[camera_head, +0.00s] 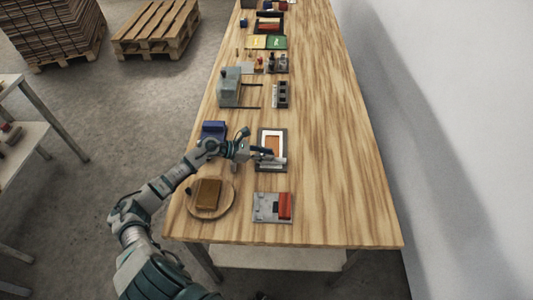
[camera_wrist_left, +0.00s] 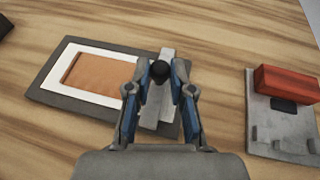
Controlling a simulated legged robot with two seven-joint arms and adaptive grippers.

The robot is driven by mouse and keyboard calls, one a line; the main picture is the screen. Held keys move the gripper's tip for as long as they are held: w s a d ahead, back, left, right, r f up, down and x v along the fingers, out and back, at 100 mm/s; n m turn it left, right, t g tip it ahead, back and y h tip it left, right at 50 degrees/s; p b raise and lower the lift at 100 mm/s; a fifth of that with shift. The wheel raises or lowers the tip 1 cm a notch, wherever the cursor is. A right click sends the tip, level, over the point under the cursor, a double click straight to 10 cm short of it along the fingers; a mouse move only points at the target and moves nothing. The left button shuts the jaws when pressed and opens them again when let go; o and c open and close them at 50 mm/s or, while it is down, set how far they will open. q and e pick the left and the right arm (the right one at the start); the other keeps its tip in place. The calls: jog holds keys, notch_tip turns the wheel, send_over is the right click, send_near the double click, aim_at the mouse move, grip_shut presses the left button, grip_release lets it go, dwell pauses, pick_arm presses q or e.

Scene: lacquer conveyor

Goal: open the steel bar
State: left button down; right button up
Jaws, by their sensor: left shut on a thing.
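The steel bar (camera_wrist_left: 150,116) is a light grey strip lying across one end of a dark plate (camera_wrist_left: 62,100). A white frame (camera_wrist_left: 62,67) with a brown panel (camera_wrist_left: 95,76) lies on that plate beside the bar. A round black knob (camera_wrist_left: 159,69) shows on the bar. My left gripper (camera_wrist_left: 160,75) is shut on the knob, one blue fingertip on each side. In the head view the bar (camera_head: 274,161) lies at the near end of the plate, with my left gripper (camera_head: 264,155) at it. Part of the bar is hidden by the gripper. My right gripper is not in view.
A grey plate with a red block (camera_head: 285,205) lies nearer on the wooden table (camera_head: 335,150). A round board with a brown block (camera_head: 208,193) and a blue object (camera_head: 214,130) are to the left. The table's right side is clear, beside the wall.

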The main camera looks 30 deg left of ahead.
pick_arm(q)
jog(key=shift+w+a, duration=0.15)
jog(key=shift+w, duration=0.05)
jog(key=c, duration=1)
grip_release()
jog(key=shift+s, duration=0.1)
jog(key=shift+r, duration=0.1)
jog(key=shift+v, duration=5.9)
jog(key=shift+s+a+f, duration=0.15)
jog(key=shift+a+f, duration=0.05)
